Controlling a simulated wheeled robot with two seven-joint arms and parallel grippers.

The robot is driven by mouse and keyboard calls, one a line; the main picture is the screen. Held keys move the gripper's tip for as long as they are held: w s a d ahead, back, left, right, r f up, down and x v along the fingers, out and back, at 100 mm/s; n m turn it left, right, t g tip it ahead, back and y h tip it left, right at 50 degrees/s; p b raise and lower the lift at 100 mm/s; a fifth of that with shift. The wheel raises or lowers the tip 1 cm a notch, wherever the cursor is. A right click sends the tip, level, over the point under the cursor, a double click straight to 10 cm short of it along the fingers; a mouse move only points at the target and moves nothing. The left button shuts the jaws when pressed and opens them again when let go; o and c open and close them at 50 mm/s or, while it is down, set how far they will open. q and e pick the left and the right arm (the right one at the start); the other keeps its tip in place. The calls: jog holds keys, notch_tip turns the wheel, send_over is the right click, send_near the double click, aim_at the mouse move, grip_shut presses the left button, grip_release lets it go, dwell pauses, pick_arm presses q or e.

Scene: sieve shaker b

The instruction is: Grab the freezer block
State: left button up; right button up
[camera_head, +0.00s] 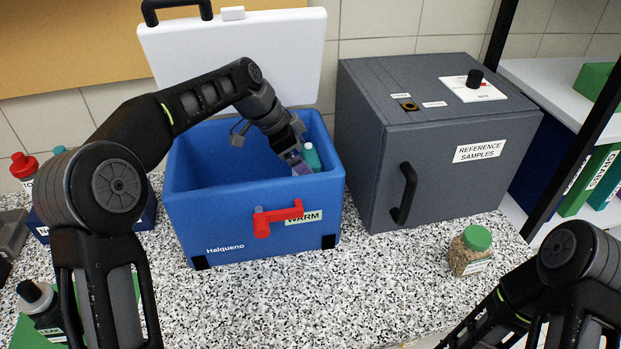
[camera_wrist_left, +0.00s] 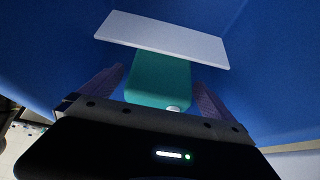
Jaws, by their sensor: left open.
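The freezer block appears to be the teal block (camera_head: 312,157) at the right side inside the open blue cooler box (camera_head: 225,222). In the left wrist view the teal block (camera_wrist_left: 160,78) shows between my two fingers, with a small white knob at its near end. A white flat piece (camera_wrist_left: 160,35) lies across its far end. My left gripper (camera_head: 298,164) reaches down into the cooler beside the block, its jaws open. The left wrist view shows the left gripper (camera_wrist_left: 157,86) with a finger on either side of the block; contact cannot be told. My right gripper is out of view.
The cooler's white lid (camera_head: 240,50) stands open behind it. A red latch (camera_head: 277,217) is on its front. A grey sample cabinet (camera_head: 440,150) stands close on the right. A jar with a green lid (camera_head: 470,252) stands on the speckled counter (camera_head: 330,300), whose front middle is clear.

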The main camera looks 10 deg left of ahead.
pick_arm(q)
jog(key=shift+c, duration=0.4)
jog(key=c, duration=2)
